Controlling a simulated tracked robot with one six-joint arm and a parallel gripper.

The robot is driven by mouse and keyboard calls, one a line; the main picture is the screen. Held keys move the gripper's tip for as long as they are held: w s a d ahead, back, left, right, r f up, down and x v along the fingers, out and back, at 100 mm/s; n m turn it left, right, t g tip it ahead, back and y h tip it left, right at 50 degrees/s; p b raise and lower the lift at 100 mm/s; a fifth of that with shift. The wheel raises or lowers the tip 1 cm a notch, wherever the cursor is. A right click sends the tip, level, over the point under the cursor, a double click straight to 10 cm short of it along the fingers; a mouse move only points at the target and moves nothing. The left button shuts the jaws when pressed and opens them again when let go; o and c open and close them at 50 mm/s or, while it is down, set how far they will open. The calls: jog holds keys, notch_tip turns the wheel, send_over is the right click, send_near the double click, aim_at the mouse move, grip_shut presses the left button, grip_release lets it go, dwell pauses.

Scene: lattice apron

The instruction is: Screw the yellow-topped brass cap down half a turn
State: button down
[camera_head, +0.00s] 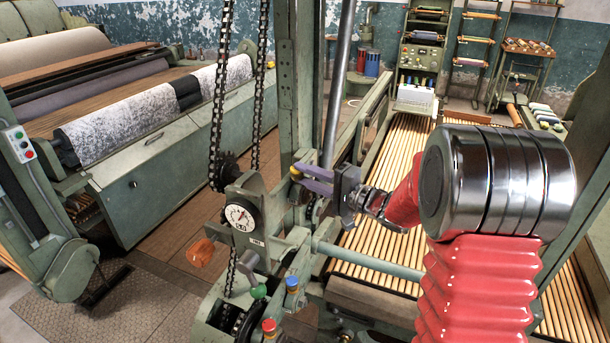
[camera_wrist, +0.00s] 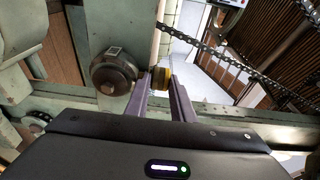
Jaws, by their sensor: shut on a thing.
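The yellow-topped brass cap (camera_head: 296,173) sits on the green machine frame, to the upper right of the dial, at the tips of my gripper. My gripper (camera_head: 300,180) reaches in from the right with its purple fingers shut on the cap. In the wrist view the yellow of the cap (camera_wrist: 163,79) shows between the two fingertips of my gripper (camera_wrist: 161,84). The fingers hide much of the cap, and its thread cannot be seen.
Green (camera_head: 258,291), blue (camera_head: 291,284) and red (camera_head: 268,326) tops stand lower down. A chain (camera_head: 219,110) hangs at left. A round dark boss (camera_wrist: 113,73) is close left of the fingers.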

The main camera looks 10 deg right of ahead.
jog(key=shift+s+a+f+m+t+h, duration=0.1)
jog(key=shift+s+a+m+t+h, duration=0.1)
jog(key=shift+m+t+h, duration=0.6)
jog(key=shift+s+a+f+m+t+h, duration=0.1)
jog(key=shift+a+m+t+h, duration=0.2)
jog(key=shift+m+h, duration=0.9)
jog(key=shift+s+a+f+m+t+h, duration=0.15)
jog(key=shift+m+t+h, duration=0.45)
jog(key=shift+h, duration=1.1)
jog(key=c, duration=1.8)
grip_release()
jog(key=shift+r, duration=0.1)
